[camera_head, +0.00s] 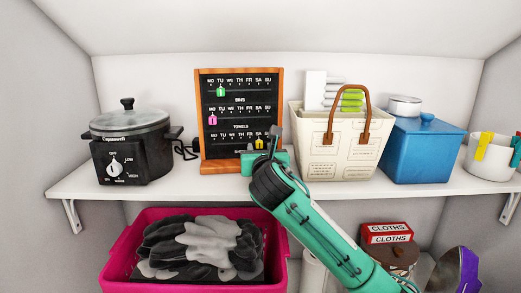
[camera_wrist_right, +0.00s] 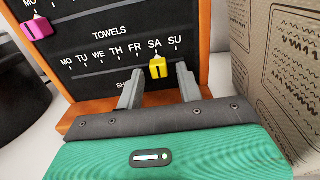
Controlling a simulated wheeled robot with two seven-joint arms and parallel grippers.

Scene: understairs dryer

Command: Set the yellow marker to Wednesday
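The yellow marker (camera_head: 259,144) sits on the lowest day row of the black, wood-framed board (camera_head: 240,104). In the right wrist view the yellow marker (camera_wrist_right: 158,68) is under SA. My right gripper (camera_wrist_right: 157,82) is open, its two grey fingers apart, one to each side below the marker; whether they touch it I cannot tell. In the head view my right gripper (camera_head: 270,142) is in front of the board's lower right corner and hides part of the bottom row. The WE label (camera_wrist_right: 98,56) is left of the marker. My left gripper is not in view.
A green marker (camera_head: 221,91) and a pink marker (camera_head: 213,119) sit on the upper rows. A cream basket (camera_head: 340,140) stands close at the board's right. A black slow cooker (camera_head: 130,145) stands left, with some shelf between. A blue box (camera_head: 420,150) is farther right.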

